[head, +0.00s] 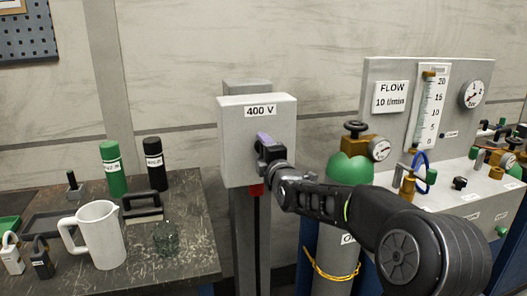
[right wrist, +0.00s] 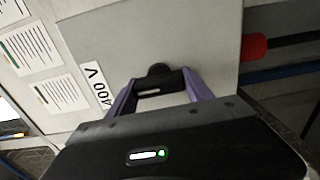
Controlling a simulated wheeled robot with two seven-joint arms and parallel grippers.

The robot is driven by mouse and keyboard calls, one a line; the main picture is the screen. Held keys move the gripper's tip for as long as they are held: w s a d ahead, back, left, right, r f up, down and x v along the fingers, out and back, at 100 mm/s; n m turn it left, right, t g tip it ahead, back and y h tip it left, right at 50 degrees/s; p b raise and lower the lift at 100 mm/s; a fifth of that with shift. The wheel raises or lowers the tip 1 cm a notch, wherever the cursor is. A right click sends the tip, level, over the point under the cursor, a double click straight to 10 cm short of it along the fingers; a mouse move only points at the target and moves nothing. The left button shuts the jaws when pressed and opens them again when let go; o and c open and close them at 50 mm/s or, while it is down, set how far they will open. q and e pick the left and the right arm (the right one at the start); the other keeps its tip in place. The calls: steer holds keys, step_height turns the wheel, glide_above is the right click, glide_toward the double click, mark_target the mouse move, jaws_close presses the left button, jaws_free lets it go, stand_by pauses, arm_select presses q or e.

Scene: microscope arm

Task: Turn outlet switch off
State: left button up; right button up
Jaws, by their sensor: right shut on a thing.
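The outlet is a light grey box (head: 235,150) labelled "400 V" on a grey post, in the middle of the head view. Its face (right wrist: 210,45) fills much of the right wrist view. The black switch (right wrist: 158,78) on that face sits between the purple fingers of my right gripper (right wrist: 162,92). The gripper is shut on the switch. In the head view my right gripper (head: 264,142) is at the box front and hides the switch. A red plug (head: 256,190) with a black cable is under the box. My left gripper is not in view.
A dark workbench (head: 190,235) at left holds a white jug (head: 98,235), a green bottle (head: 112,168), a black bottle (head: 155,163) and small tools. At right are a green-topped gas cylinder (head: 349,168) and a flow panel (head: 385,75) with gauges.

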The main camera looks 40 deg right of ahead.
steer(key=o, duration=1.4)
steer(key=shift+c, duration=0.2)
steer(key=v, duration=0.7)
steer(key=shift+s+a, duration=0.15)
steer(key=shift+s, duration=0.2)
